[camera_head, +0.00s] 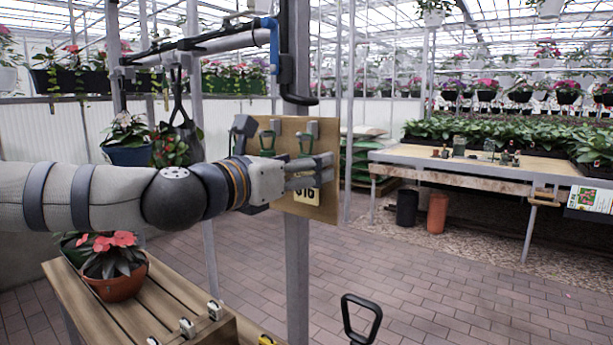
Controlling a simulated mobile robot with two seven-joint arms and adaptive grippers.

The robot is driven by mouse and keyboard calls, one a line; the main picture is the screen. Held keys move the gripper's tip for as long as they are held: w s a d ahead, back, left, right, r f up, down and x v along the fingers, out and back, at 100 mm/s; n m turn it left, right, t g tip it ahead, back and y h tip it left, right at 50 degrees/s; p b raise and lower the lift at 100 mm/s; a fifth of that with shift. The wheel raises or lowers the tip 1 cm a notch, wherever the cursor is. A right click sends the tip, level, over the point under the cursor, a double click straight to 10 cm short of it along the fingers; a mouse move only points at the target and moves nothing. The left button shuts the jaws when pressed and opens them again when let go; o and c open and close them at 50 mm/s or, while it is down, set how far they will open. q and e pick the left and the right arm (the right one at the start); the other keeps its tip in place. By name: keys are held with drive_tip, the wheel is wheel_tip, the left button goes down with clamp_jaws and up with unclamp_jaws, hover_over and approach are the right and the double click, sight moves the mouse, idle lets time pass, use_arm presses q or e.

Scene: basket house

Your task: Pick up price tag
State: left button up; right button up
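A pale price tag with dark digits (306,195) shows at the lower part of a brown board (322,140) on a grey post. My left gripper (325,172) reaches in from the left in front of this board. Its fingers lie just above the digits and cover the upper part of the tag. I cannot tell whether the fingers touch the tag or are closed on it. Green and grey clips or tools (309,135) hang on the board above the gripper. My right gripper is not in view.
A wooden bench (180,300) at lower left holds a potted red-flowered plant (115,265) and small white holders (187,328). A black handle (360,318) stands at bottom centre. A table (450,165) stands at right. Brick floor (450,290) is open at lower right.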

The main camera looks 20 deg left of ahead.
use_arm(q)
drive_tip(key=shift+w+d+f, duration=0.1)
drive_tip(key=shift+w+d, duration=0.15)
drive_tip(key=shift+w, duration=0.4)
drive_tip(key=c, duration=1)
drive_tip(key=shift+s, duration=0.1)
